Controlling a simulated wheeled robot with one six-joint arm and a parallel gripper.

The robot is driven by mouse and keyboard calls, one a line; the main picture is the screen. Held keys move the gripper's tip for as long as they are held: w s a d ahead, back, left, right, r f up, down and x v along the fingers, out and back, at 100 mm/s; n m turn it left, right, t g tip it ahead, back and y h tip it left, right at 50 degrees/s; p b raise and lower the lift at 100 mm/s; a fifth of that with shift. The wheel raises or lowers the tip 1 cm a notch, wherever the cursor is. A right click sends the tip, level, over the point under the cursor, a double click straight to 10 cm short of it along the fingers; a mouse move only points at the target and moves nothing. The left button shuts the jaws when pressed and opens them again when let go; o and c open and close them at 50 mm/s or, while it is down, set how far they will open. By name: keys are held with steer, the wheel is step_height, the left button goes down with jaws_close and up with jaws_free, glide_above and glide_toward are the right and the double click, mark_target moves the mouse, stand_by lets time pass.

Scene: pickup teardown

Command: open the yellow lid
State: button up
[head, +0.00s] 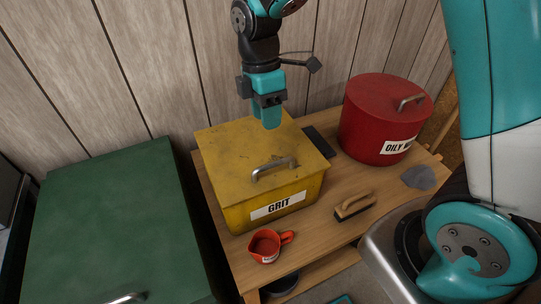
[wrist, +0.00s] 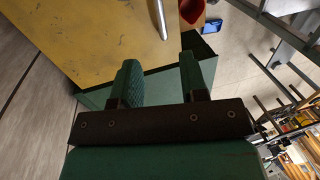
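The yellow lid (head: 240,150) lies closed on the yellow box (head: 310,190) labelled GRIT, on the wooden bench. A metal bar handle (head: 273,168) is on the lid toward its front edge. My gripper (head: 270,120) points down over the back part of the lid, behind the handle; how far above the lid is hard to tell. In the wrist view the two fingers of my gripper (wrist: 158,65) stand apart with nothing between them. The yellow lid (wrist: 90,35) and part of its handle (wrist: 158,18) show beyond them.
A red OILY drum (head: 375,125) stands right of the yellow box, with a dark flat item (head: 318,142) between. A brush (head: 354,204) and a red measuring cup (head: 266,245) sit in front. A large green box (head: 115,225) is at left. A wood-panel wall (head: 150,60) stands behind.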

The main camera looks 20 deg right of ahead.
steer(key=p, duration=0.1)
glide_above(271, 159)
steer(key=s+a, duration=0.2)
steer(key=s, duration=0.2)
step_height(271, 159, down, 11)
steer(key=shift+s+f, duration=0.15)
steer(key=shift+f, duration=0.05)
jaws_close()
